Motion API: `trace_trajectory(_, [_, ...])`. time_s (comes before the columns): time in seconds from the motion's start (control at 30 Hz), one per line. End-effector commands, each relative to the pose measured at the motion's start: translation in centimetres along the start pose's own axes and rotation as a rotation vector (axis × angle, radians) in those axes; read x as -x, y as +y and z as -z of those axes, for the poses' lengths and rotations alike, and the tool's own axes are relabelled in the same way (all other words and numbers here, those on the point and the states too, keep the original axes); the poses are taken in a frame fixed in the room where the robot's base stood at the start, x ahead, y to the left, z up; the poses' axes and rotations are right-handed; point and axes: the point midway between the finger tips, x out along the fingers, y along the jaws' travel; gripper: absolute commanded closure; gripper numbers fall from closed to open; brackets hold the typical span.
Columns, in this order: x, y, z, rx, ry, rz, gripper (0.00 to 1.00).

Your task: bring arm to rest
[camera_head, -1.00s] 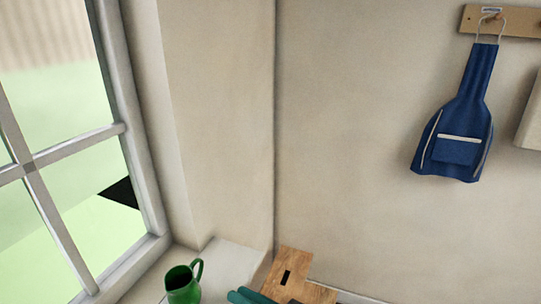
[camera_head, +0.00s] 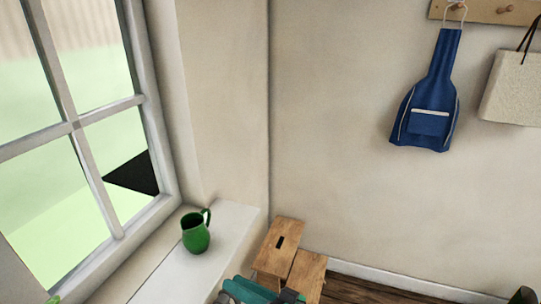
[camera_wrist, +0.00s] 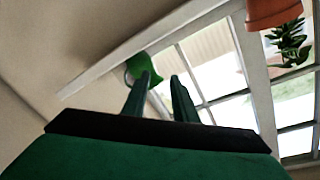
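My gripper (camera_wrist: 160,82) shows in the wrist view with its two dark green fingers apart and nothing between them. Teal parts of my arm show at the bottom edge of the head view, in front of a wooden step stool; the fingers cannot be made out there. A green jug (camera_head: 196,232) stands upright on the white window sill (camera_head: 218,258). In the wrist view the jug (camera_wrist: 141,64) appears beyond the left finger, partly covered by it; whether they touch cannot be told, but the jug looks farther off.
The wooden step stool (camera_head: 285,234) stands by the wall corner. The window (camera_head: 78,127) is at left. A potted plant (camera_wrist: 274,12) is at upper right. Dark floor (camera_head: 362,292) shows at lower right.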

Motion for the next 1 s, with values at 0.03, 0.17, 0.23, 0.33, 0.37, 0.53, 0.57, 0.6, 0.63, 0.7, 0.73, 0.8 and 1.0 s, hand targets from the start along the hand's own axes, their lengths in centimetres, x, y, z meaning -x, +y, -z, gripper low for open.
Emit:
trace_trajectory(0.03, [-0.1,0.3,-0.5,-0.013,0.006,-0.013,0.74])
trace_trajectory(0.17, [-0.2,1.4,-1.5,-0.042,0.03,-0.058,0.74])
trace_trajectory(0.23, [-0.1,2.0,-2.1,-0.058,0.044,-0.085,0.74])
trace_trajectory(0.33, [-0.1,3.0,-3.2,-0.083,0.066,-0.13,0.74])
trace_trajectory(0.37, [-0.1,3.3,-3.6,-0.091,0.072,-0.144,0.74])
trace_trajectory(0.53, [0.3,5.2,-6.3,-0.137,0.113,-0.247,0.74])
trace_trajectory(0.57, [0.4,5.6,-6.9,-0.145,0.122,-0.269,0.74])
trace_trajectory(0.6, [0.6,6.1,-8.0,-0.158,0.132,-0.303,0.74])
trace_trajectory(0.63, [0.8,6.5,-8.8,-0.167,0.14,-0.332,0.74])
trace_trajectory(0.7, [1.4,7.5,-10.9,-0.184,0.162,-0.406,0.74])
trace_trajectory(0.73, [1.8,7.8,-11.8,-0.188,0.171,-0.438,0.74])
trace_trajectory(0.8, [2.9,8.6,-13.9,-0.194,0.188,-0.512,0.74])
trace_trajectory(1.0, [6.7,9.3,-19.3,-0.168,0.225,-0.715,0.74])
